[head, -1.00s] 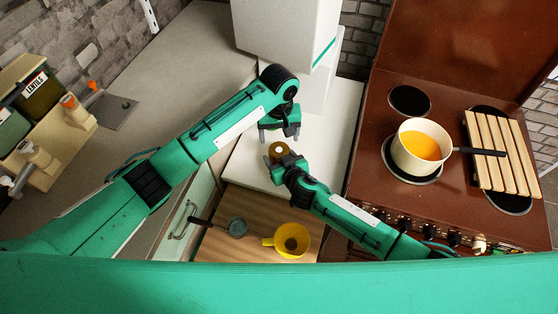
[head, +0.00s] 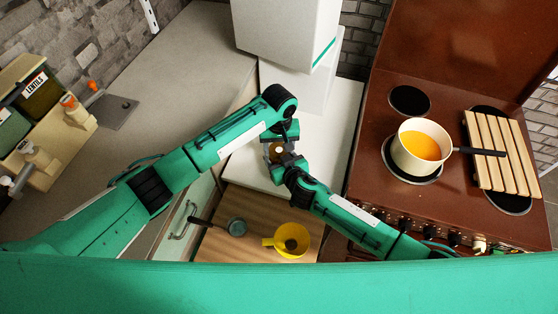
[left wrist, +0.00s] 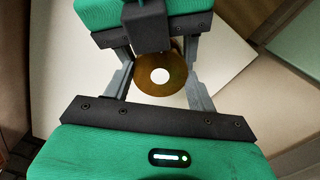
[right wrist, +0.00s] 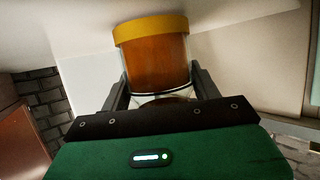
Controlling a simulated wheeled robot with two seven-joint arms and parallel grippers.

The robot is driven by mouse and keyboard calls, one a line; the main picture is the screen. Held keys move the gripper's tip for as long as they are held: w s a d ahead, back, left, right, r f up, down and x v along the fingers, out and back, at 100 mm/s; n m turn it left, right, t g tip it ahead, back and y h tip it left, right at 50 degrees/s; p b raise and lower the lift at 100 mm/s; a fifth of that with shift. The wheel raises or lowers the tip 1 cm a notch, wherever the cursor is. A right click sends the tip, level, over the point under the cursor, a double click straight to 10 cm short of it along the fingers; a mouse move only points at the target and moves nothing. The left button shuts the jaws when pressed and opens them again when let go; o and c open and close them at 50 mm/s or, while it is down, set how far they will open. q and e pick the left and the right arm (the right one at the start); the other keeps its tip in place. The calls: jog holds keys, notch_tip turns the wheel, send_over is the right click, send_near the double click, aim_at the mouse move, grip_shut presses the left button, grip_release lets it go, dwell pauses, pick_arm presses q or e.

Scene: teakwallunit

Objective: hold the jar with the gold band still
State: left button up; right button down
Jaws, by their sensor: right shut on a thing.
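The jar with the gold band (right wrist: 152,62) stands between my right gripper's fingers (right wrist: 160,92) in the right wrist view. It has amber-brown contents and a gold band around its top. My right gripper is shut on its lower part. In the left wrist view, the jar's round brown-gold top (left wrist: 148,80) with a white centre lies between my left gripper's fingers (left wrist: 158,82). These fingers are spread, with gaps showing beside the top. In the head view, the jar (head: 275,148) is partly hidden by both grippers, which meet above the white counter.
A brown stove (head: 378,100) stands on the right with a cream pot (head: 402,160) of orange liquid and a slatted wooden rack (head: 498,150). A yellow cup (head: 291,239) and a small dark pan (head: 236,227) are on the wooden board below. A lentils dispenser (head: 40,95) stands at left.

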pick_arm(q)
jog(key=shift+c, duration=0.2)
jog(key=m, duration=0.3)
dwell(0.4)
jog(key=o, duration=1.1)
jog(key=shift+c, duration=0.2)
jog(key=shift+r, duration=2.25)
